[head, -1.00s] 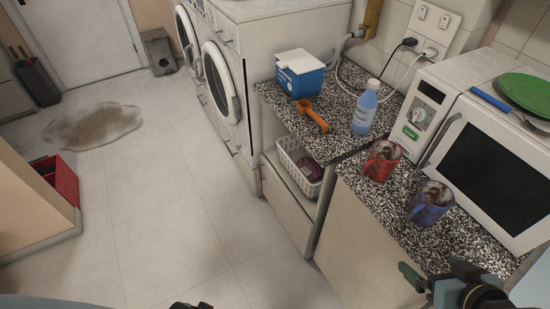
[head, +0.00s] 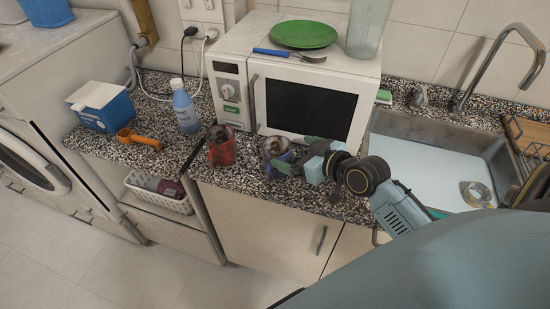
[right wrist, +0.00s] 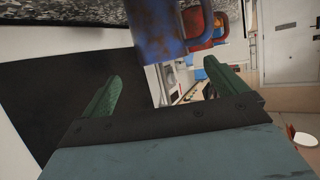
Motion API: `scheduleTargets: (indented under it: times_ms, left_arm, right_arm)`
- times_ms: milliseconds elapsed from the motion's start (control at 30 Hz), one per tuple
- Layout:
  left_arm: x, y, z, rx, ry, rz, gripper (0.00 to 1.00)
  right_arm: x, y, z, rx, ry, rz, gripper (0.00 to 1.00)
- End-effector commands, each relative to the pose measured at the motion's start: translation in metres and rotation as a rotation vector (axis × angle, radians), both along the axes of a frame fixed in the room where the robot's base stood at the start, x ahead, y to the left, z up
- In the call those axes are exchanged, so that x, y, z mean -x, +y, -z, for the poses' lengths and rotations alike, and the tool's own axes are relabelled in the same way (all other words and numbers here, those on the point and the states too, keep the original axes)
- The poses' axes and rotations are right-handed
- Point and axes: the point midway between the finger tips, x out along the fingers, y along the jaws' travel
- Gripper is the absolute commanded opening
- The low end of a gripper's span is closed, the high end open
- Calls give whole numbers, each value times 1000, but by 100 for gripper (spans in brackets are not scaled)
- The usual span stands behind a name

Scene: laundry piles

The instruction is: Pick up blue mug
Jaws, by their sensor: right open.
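The blue mug (head: 273,152) stands upright on the speckled counter, in front of the microwave. Its top looks brown and dirty. My right gripper (head: 295,156) is open just to the right of the mug, and its fingers partly cover the mug's right side. In the right wrist view the blue mug (right wrist: 154,28) is at the top, ahead of the open green fingers (right wrist: 163,72), with its handle on the right. The mug does not appear held; whether a fingertip touches it I cannot tell. My left gripper is out of view.
A red mug (head: 221,148) stands left of the blue one. The microwave (head: 235,62) is close behind, with a green plate (head: 306,34) and fork on top. A blue bottle (head: 185,108), blue box (head: 105,108) and orange scoop (head: 137,138) are left; the sink (head: 400,130) is right.

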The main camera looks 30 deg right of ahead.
Motion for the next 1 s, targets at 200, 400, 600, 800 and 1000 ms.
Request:
scheduleTargets:
  times_ms: [200,400,600,800,1000]
  left_arm:
    - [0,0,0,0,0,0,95]
    - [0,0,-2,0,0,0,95]
    - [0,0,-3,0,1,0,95]
    - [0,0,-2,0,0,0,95]
    - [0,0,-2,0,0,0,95]
  right_arm:
    - [-19,5,8,0,0,0,97]
    - [-37,12,13,-4,1,1,97]
    - [-61,19,24,-2,2,1,97]
    - [-67,20,27,1,2,0,97]
    - [-67,20,27,0,2,0,88]
